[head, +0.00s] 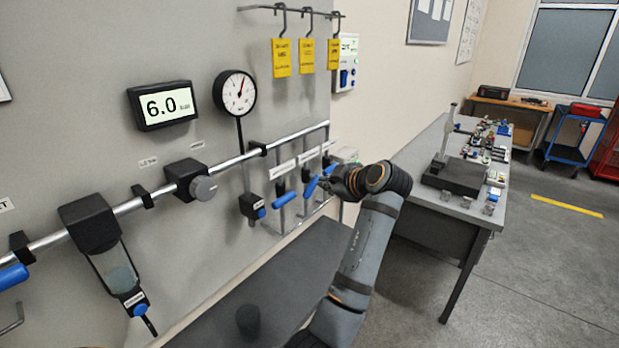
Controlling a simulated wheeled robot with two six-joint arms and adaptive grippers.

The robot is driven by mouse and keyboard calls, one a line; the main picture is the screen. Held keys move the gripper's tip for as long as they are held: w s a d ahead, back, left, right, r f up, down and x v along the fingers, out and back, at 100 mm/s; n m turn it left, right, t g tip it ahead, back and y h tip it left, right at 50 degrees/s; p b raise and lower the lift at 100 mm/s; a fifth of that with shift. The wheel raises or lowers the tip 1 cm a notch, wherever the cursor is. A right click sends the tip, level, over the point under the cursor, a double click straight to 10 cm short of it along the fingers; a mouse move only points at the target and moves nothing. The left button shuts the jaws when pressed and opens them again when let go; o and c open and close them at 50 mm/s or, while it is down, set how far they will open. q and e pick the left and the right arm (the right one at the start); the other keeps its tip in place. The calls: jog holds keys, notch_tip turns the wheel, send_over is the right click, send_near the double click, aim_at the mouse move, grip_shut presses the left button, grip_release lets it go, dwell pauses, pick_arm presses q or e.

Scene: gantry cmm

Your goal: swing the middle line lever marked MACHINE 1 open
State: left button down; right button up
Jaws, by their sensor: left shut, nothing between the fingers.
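Three blue line levers hang on thin drop pipes below the silver pipe on the grey wall panel. The middle line lever (311,187) has its blue handle angled up from its pipe. The left-hand blue lever (285,199) slants out to the side, and the third lever (329,169) is partly behind my gripper. White label strips sit above them, too small to read. My left gripper (332,184) is shut, with nothing visible in it, close to the right of the middle handle. I cannot tell whether it touches the handle. My right gripper is not in view.
A pressure gauge (237,93), a display reading 6.0 (162,105) and yellow tags (307,54) are on or near the panel. A cluttered table (415,165) stands to the right.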

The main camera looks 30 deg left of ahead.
aim_at(311, 186)
pick_arm(q)
jog(key=w+d+f+p+x, duration=0.1)
jog(key=p+x, duration=0.5)
jog(key=x, duration=0.7)
jog(key=shift+d+f, duration=0.4)
jog(key=shift+f, duration=0.05)
jog(key=shift+w, duration=0.1)
